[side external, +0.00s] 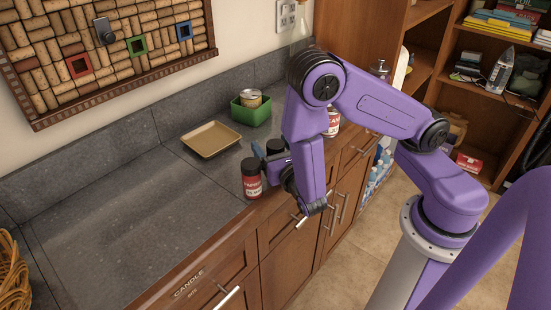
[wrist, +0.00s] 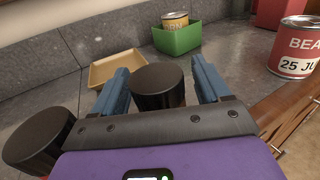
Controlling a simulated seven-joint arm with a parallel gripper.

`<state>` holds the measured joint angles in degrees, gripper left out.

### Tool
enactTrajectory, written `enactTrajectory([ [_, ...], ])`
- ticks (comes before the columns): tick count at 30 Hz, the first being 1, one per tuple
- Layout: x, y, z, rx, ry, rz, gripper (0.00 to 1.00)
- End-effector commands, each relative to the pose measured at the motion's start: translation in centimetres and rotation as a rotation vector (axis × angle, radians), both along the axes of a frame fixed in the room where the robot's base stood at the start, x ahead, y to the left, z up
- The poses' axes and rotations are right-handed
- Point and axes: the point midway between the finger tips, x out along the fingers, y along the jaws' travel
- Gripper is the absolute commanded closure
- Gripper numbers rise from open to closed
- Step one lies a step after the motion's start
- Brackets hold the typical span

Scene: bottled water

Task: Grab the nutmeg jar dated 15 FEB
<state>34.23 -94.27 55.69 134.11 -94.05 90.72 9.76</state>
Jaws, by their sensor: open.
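Two dark-lidded jars stand near the counter's front edge. The nearer jar has a red label (side external: 252,184), its print too small to read surely; its black lid shows at the lower left of the wrist view (wrist: 38,132). The other jar's black lid (wrist: 160,88) lies between my gripper's blue fingers in the wrist view, and its dark top (side external: 275,146) shows behind my gripper in the side view. My gripper (wrist: 160,72) is open, with fingers on either side of that lid; contact is not clear. This jar's label is hidden, so I cannot tell which is nutmeg or 15 FEB.
A tan tray (side external: 211,139) lies behind the jars. A green bin (side external: 250,112) holds a can (side external: 251,98). A red-labelled can (wrist: 292,48) reading "BEA" and "25 JU" stands to the right. The counter's left side (side external: 110,220) is clear.

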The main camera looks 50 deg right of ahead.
Motion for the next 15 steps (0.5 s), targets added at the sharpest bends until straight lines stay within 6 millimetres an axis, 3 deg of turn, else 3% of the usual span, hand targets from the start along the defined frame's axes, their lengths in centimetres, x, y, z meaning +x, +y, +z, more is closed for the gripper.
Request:
enactTrajectory([
  [3,-0.01,0.03,0.00,0.000,0.000,0.000,0.24],
  [8,-0.03,0.04,0.00,0.000,0.000,0.000,0.76],
  [9,-0.04,0.04,0.00,0.000,0.000,0.000,0.82],
  [15,-0.05,0.04,0.00,0.000,0.000,0.000,0.82],
])
